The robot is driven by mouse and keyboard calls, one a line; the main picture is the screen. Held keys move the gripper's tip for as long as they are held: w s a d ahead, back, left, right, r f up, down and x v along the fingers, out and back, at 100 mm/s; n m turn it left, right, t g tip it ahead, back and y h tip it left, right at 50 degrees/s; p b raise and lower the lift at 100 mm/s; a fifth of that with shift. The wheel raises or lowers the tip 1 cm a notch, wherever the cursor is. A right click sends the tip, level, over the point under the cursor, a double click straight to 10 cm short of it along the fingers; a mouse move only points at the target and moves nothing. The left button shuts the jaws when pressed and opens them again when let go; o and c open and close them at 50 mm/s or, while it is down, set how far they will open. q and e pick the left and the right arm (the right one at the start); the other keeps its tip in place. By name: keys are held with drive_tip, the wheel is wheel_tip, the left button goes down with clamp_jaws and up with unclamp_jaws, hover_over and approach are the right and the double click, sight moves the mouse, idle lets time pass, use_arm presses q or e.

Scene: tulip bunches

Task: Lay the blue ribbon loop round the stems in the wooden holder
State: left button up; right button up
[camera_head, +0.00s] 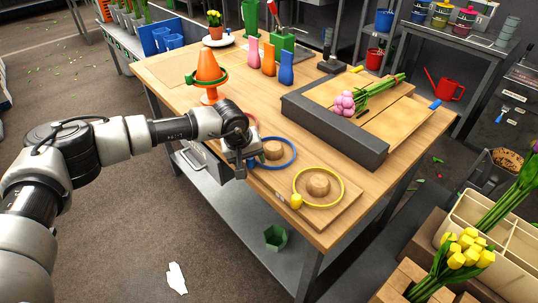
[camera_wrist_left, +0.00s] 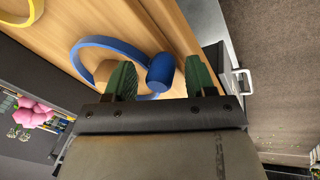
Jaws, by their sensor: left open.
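The blue ribbon loop (camera_head: 291,161) lies round a wooden peg (camera_head: 272,149) near the table's front edge. In the left wrist view the loop (camera_wrist_left: 84,50) has a thick blue tab (camera_wrist_left: 160,72). My left gripper (camera_head: 247,165) is over this tab. Its two green fingers stand open on either side of the tab in the left wrist view (camera_wrist_left: 158,66), and I cannot tell if they touch it. The wooden holder (camera_head: 389,284) is at the bottom right, with green stems (camera_head: 432,286) and yellow tulips (camera_head: 466,249) in it. Its lower part is cut off. My right gripper is not in view.
A yellow loop (camera_head: 340,198) lies round another peg beside the blue one. A red loop is partly hidden behind my gripper. A dark-edged tray (camera_head: 330,133) with pink tulips (camera_head: 344,103) and an orange cone (camera_head: 208,70) stand farther back. A cream divided box (camera_head: 470,208) adjoins the holder.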

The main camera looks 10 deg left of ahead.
use_arm(q)
drive_tip(key=shift+s+d+f, duration=0.1)
drive_tip(key=shift+s+f, duration=0.1)
drive_tip(key=shift+f, duration=0.3)
drive_tip(key=c, duration=0.5)
drive_tip(key=shift+o, duration=0.2)
drive_tip(key=shift+r, duration=0.25)
drive_tip(key=shift+r+p, duration=0.45)
drive_tip(key=shift+r, duration=0.15)
drive_tip(key=c, duration=0.5)
drive_tip(key=shift+w+r, duration=0.15)
drive_tip(key=shift+r, duration=0.25)
clamp_jaws()
drive_tip(key=shift+r+p, duration=0.6)
drive_tip(key=shift+r, duration=0.6)
drive_tip(key=shift+w, duration=0.1)
